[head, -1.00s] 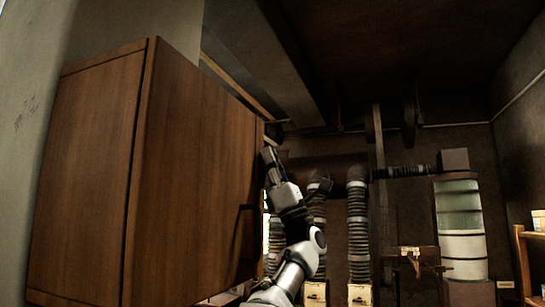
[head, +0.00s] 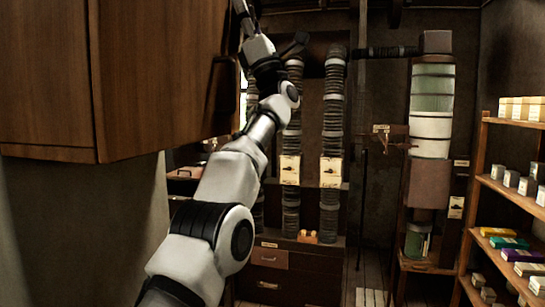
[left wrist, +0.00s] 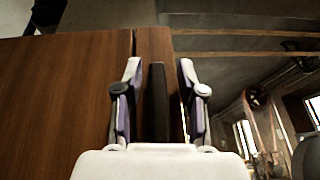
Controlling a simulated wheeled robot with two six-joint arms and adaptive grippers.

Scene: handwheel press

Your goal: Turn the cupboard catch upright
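The brown wooden cupboard (head: 160,70) fills the upper left of the head view, and its front also shows in the left wrist view (left wrist: 60,95). My left gripper (head: 240,8) is at the cupboard's right side, near the top of the head view. In the left wrist view a dark narrow bar (left wrist: 158,100), which looks like the catch, stands between the two fingers. The bar runs nearly parallel to the cupboard's vertical seam. The fingers are apart, with a gap visible on each side of the bar. The head view does not show the catch clearly. My right gripper is out of view.
A dark handle (head: 220,95) is on the cupboard below my left gripper. Ribbed pipes (head: 332,110) stand behind my arm. A shelf rack (head: 500,185) with boxes is at the right.

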